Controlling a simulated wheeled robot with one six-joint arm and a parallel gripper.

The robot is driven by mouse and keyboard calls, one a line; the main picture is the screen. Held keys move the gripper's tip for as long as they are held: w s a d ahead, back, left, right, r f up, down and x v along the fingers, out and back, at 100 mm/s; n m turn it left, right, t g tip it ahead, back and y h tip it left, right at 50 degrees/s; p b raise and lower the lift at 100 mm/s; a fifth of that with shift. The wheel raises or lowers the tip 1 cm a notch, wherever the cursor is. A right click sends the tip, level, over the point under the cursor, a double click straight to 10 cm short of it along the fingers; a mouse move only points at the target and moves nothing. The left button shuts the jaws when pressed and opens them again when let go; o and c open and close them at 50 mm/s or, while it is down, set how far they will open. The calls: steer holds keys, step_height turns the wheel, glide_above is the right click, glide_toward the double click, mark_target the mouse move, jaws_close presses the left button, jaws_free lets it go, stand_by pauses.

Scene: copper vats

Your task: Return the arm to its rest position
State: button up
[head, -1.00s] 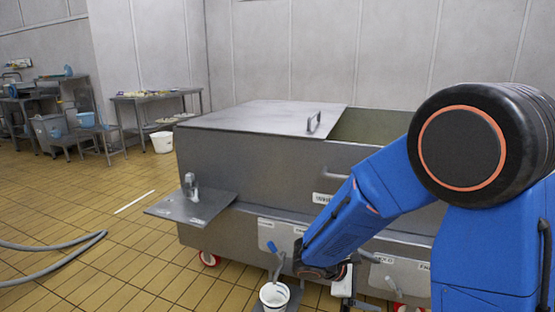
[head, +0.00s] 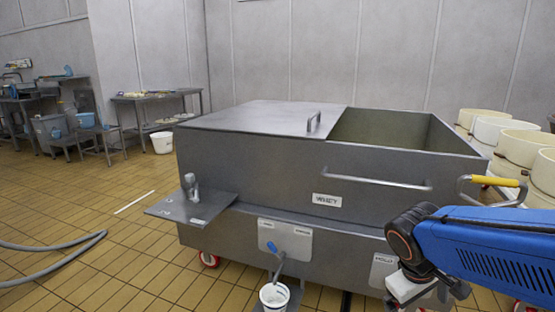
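My blue arm (head: 490,250) reaches in from the right edge at the lower right. Its dark wrist joint (head: 408,240) is in front of the vat's right front side. A pale part at the end of the arm, around my gripper (head: 420,292), hangs near the bottom edge. The fingers are too small and cut off to tell whether they are open or shut, and I see no held object clearly.
A grey steel whey vat (head: 250,165) on red wheels fills the middle, its lid half covering it. A white bucket (head: 274,296) sits under its front spout. White round tubs (head: 495,130) stand at right. A hose (head: 60,246) lies on the open tiled floor at left.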

steer(key=s+a+r+m+t+y, duration=0.3)
steer(key=s+r, duration=0.1)
steer(key=s, duration=0.2)
steer(key=shift+s+r+m+y, duration=0.3)
steer(key=shift+s+r, duration=0.05)
steer(key=shift+r, duration=0.05)
